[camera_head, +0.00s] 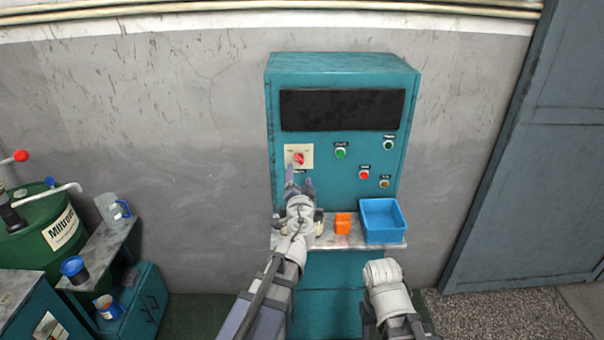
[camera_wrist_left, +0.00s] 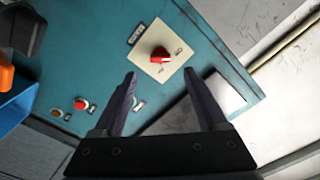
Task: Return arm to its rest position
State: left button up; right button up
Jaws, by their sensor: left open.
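My left gripper (camera_head: 299,180) is open and empty in front of the teal control cabinet (camera_head: 340,68), just below the red rotary switch (camera_head: 299,158) on its cream plate. In the left wrist view the open fingers of my left gripper (camera_wrist_left: 165,95) point towards the cabinet panel, with the red switch (camera_wrist_left: 160,55) beyond and between them, apart from both fingertips. My right arm shows at the lower right of the head view, in front of the cabinet's base; its fingers are hidden.
A shelf (camera_head: 350,242) on the cabinet bears an orange block (camera_head: 343,223) and a blue bin (camera_head: 382,220). Green and red buttons (camera_head: 364,174) sit right of the switch. A green drum (camera_head: 40,235) and a bench with jugs (camera_head: 113,208) stand at left.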

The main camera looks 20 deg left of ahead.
pick_arm(q)
jog(key=s+d+f+n+g+y, duration=0.1)
jog(key=s+d+f+n+g, duration=0.1)
jog(key=s+f+g, duration=0.4)
jog(key=s+d+f+n+g, duration=0.1)
jog(key=s+f+n+g, duration=0.25)
jog(key=s+f, duration=0.45)
jog(key=s+d+f+m+g+h, duration=0.2)
jog(key=s+d+f+g, duration=0.2)
jog(key=s+d, duration=0.2)
jog(key=s+d+f+m+g+h, duration=0.1)
jog(key=s+d+f+g+h, duration=0.1)
jog(key=s, duration=0.7)
jog(key=d+f+g, duration=0.1)
jog(key=d+g, duration=0.1)
jog(key=d, duration=0.1)
jog(key=shift+d+f+m+h, duration=0.35)
jog(key=shift+f+h, duration=0.05)
